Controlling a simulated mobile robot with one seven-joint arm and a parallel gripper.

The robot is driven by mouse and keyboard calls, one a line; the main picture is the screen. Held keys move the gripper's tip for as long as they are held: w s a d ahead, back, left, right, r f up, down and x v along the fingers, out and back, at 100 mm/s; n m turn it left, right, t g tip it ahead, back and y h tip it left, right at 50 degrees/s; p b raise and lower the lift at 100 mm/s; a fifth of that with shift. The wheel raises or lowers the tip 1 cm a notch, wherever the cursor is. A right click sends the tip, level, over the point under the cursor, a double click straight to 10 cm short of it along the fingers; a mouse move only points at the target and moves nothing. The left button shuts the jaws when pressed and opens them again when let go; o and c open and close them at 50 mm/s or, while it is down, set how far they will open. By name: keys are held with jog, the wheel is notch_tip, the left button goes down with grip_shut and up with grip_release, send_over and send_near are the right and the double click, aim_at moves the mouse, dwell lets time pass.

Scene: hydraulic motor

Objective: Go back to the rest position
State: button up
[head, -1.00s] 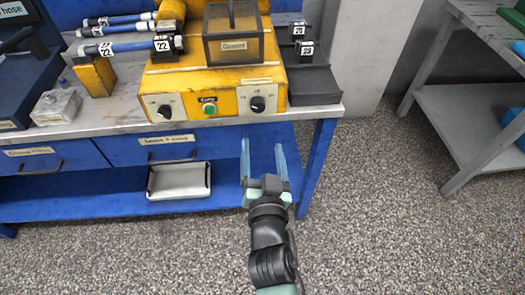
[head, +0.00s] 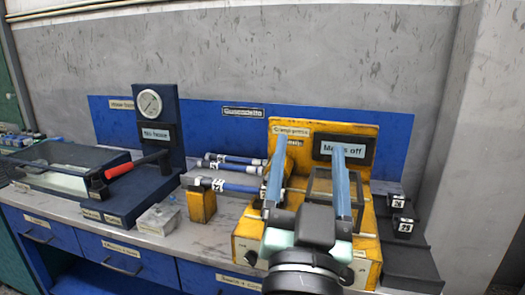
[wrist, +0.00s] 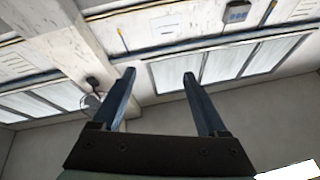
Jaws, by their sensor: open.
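My gripper (head: 307,172) is raised in front of the yellow machine in the head view, with its two blue fingers pointing up. The fingers are apart with nothing between them. In the wrist view the open gripper (wrist: 158,80) points toward the upper wall and windows, and its fingers are empty. My gripper and wrist hide the middle of the yellow machine (head: 362,135), including much of its front panel.
A blue workbench (head: 140,262) carries a pressure gauge stand (head: 150,103) with a red-handled lever (head: 137,164), blue hoses (head: 228,185) and dark blocks (head: 402,225) at the right. A grey wall (head: 250,60) stands behind. The space above the bench is free.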

jog(key=s+a+r+n+t+y+p, duration=0.1)
jog(key=s+a+r+n+t+y, duration=0.15)
jog(key=s+r, duration=0.45)
jog(key=s+a+r+n+t+y+p, duration=0.1)
jog(key=s+a+r+n+t+y, duration=0.2)
jog(key=r, duration=0.8)
notch_tip(320, 180, up, 14)
jog(key=g+h+p, duration=0.1)
jog(key=p, duration=1.3)
jog(key=shift+s+a+r+m, duration=0.15)
jog(key=shift+s+r+m, duration=0.1)
jog(key=shift+m, duration=0.2)
jog(key=shift+h, duration=0.25)
